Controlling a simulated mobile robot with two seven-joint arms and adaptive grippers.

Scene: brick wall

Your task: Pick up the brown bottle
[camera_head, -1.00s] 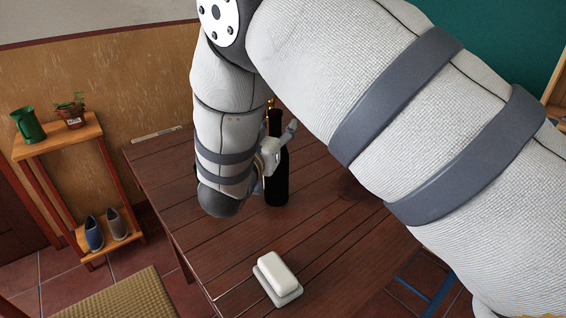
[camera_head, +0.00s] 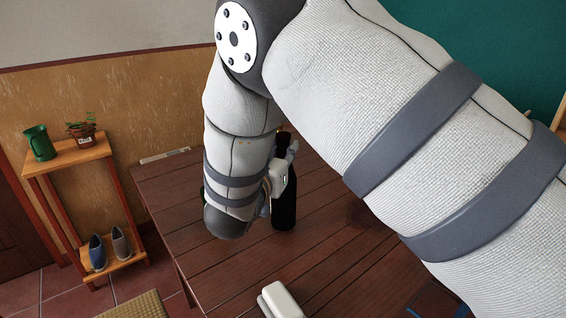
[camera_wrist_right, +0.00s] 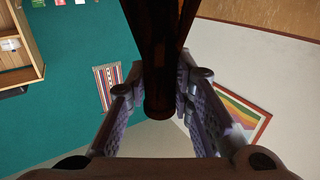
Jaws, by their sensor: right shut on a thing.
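The dark brown bottle (camera_head: 284,208) stands upright at the table, partly behind my right arm and gripper in the head view. I cannot tell whether its base touches the tabletop. My right gripper (camera_head: 281,172) is shut on the bottle, at its upper part. In the right wrist view, the bottle (camera_wrist_right: 158,85) is between the two fingers of the right gripper (camera_wrist_right: 160,105). My left gripper is not in view.
The brown wooden table (camera_head: 215,275) has a white butter dish (camera_head: 281,302) at its front. A small shelf (camera_head: 70,157) at the left holds a green jug (camera_head: 41,144), a potted plant (camera_head: 82,133) and shoes (camera_head: 109,249). The right side of the table is mostly hidden by my arm.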

